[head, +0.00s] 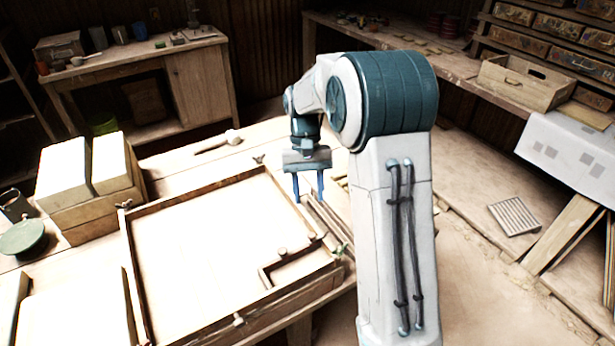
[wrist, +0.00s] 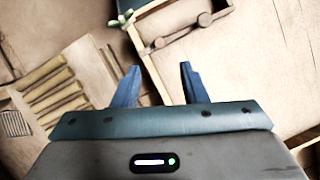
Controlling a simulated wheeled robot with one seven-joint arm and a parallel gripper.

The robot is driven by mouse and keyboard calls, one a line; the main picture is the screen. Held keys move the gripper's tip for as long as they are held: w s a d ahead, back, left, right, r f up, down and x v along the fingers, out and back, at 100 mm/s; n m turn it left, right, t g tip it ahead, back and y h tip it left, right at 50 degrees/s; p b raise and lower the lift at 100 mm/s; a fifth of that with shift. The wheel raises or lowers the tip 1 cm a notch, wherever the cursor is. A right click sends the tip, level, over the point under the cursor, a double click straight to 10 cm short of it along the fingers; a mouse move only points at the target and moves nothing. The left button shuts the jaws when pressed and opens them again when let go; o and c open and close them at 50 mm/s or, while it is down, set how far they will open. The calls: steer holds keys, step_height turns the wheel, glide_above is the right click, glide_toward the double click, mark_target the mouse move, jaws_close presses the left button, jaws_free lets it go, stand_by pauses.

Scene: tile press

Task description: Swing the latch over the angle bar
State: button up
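The angle bar (head: 264,278) is an L-shaped wooden strip with round knobs, lying inside the near right corner of a wooden frame (head: 190,187). It also shows at the top of the wrist view (wrist: 183,36). A small green winged piece (head: 341,249), which may be the latch, sits at that corner outside the bar; in the wrist view (wrist: 120,20) it points away from the bar. My gripper (head: 309,192) hangs near the frame's right side, farther back than the bar. Its two blue fingers (wrist: 157,82) are apart with nothing between them.
Similar small winged pieces (head: 125,205) sit at other places on the frame. Wooden strips (wrist: 52,92) lie beside the frame, near my gripper. Pale blocks (head: 112,163) and a green round dish (head: 22,238) stand left. The frame's inside is mostly a bare pale surface.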

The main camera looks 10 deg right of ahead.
steer(key=v, duration=0.4)
steer(key=shift+r, duration=0.2)
steer(key=s+r+t, duration=0.1)
steer(key=s+t, duration=0.2)
steer(key=s, duration=0.8)
steer(key=s+d+r+t, duration=0.1)
steer(key=s+t, duration=0.3)
steer(key=s, duration=0.7)
steer(key=shift+s+d+r+n+t, duration=0.3)
steer(key=shift+s+d+r+n, duration=0.1)
steer(key=shift+r, duration=0.25)
stand_by(2.0)
